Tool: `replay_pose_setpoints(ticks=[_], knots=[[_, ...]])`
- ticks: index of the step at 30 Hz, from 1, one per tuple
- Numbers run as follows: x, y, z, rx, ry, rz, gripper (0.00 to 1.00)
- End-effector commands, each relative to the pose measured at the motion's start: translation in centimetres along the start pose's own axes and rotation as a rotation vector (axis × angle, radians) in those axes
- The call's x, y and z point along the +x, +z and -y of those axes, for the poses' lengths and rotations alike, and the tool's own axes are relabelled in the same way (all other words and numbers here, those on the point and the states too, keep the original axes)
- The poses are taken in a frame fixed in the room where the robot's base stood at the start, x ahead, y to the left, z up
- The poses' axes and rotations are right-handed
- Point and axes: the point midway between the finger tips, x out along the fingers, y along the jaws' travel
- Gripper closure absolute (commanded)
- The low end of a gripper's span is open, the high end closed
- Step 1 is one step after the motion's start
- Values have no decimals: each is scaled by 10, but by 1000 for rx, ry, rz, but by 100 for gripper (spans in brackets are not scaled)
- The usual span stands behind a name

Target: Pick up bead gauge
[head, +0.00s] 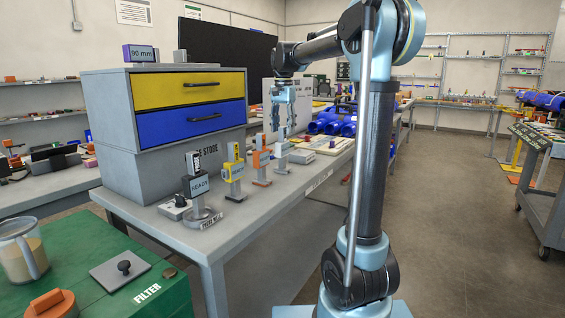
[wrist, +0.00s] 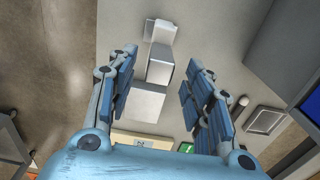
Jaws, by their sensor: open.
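My gripper (head: 283,105) points down over the workbench, above a pale grey upright piece (head: 282,148) at the far end of a row of stands. In the wrist view my gripper (wrist: 161,78) is open, with a finger on each side of a grey block-shaped piece (wrist: 160,62). I see no contact between them. Nearer in the row stand an orange piece (head: 261,160), a yellow one (head: 235,168) and a dark one marked READY (head: 197,186). No readable label shows which of them is the bead gauge.
The grey workbench (head: 225,235) carries a cabinet with yellow and blue drawers (head: 188,90) close left of the row. Blue pipes (head: 335,124) lie farther back. A green case (head: 85,255) stands at the front left. A cart (head: 545,180) stands at right, with open floor between.

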Motion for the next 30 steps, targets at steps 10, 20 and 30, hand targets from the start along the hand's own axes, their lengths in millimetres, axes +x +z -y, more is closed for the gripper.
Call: replay_pose_setpoints(ticks=[10,20,30], knots=[[28,5,-1,-1,0,0,53],[58,7,-2,0,0,0,53],[59,7,-2,0,0,0,81]])
